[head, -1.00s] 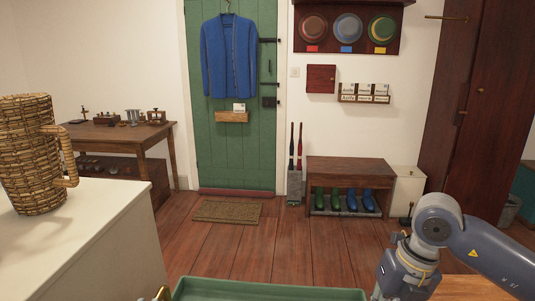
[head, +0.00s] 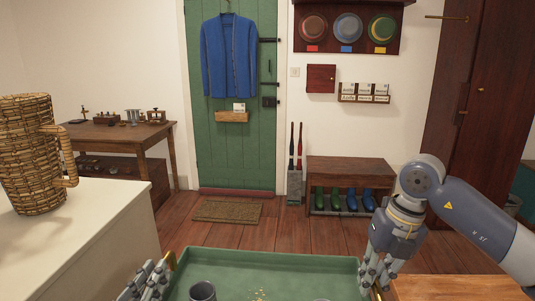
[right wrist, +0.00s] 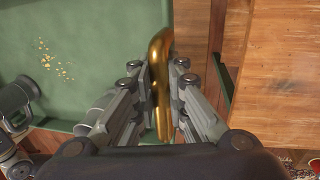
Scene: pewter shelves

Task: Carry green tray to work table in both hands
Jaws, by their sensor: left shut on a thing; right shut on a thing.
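The green tray (head: 270,268) is low in the middle of the head view, its near part cut off by the bottom edge. My left gripper (head: 161,278) is shut on the brass handle at its left end, of which only a tip shows. My right gripper (head: 374,282) is shut on the brass handle (right wrist: 160,75) at the right end, with a finger on each side of it. A grey cup (head: 203,291) and scattered yellow bits (head: 260,295) are in the tray. I cannot tell which table is the work table.
A wooden top (head: 460,288) lies close beside the tray at right. A white counter (head: 75,240) with a wicker jug (head: 32,160) is at left. A wooden table (head: 115,136) stands at the back left, a boot bench (head: 350,170) at the back right. Open floor lies between.

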